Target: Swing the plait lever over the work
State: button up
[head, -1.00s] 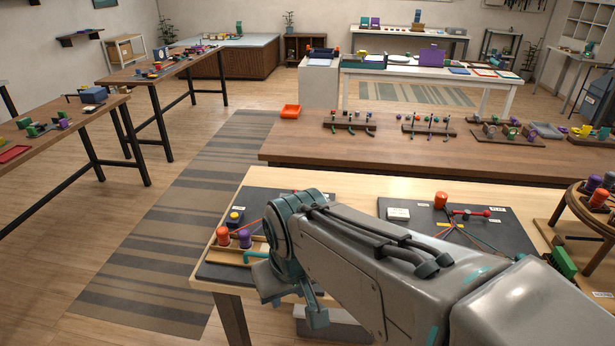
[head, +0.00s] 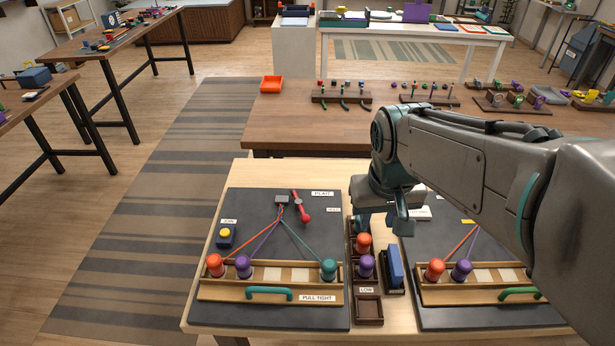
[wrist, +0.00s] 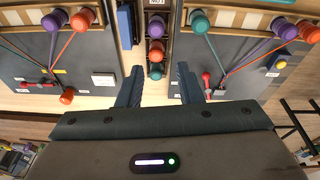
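The plait lever is a red bar with a round knob (head: 301,207), near the top of the left dark board (head: 262,226), beside the PLAIT label (head: 322,194). It also shows in the wrist view (wrist: 207,86), close to one finger but apart from it. Orange, purple and teal cords run from a grey block (head: 282,199) to an orange bobbin (head: 215,265), a purple bobbin (head: 243,266) and a teal bobbin (head: 329,270). My gripper (head: 382,222) hangs right of this board, above the strip between the boards. In the wrist view my gripper (wrist: 159,88) is open and empty.
A bobbin rack (head: 368,308) and a blue block (head: 395,268) stand between the boards. A second corded board (head: 430,252) lies at right, partly hidden by my arm. The left board has a yellow button (head: 225,233) and a teal handle (head: 269,293).

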jog(key=w+a+f+n+g+h+b, duration=0.1)
jog(key=w+a, duration=0.3)
jog(key=w, duration=0.2)
jog(key=w+a+f+n, duration=0.1)
jog(key=w+a, duration=0.3)
jog(key=w, duration=0.2)
jog(key=b, duration=0.1)
send_near(302, 212)
jog(key=shift+n+g+h, duration=0.3)
jog(key=shift+n+h, duration=0.1)
jog(key=f, duration=0.8)
jog(key=shift+w+d, duration=0.4)
grip_shut()
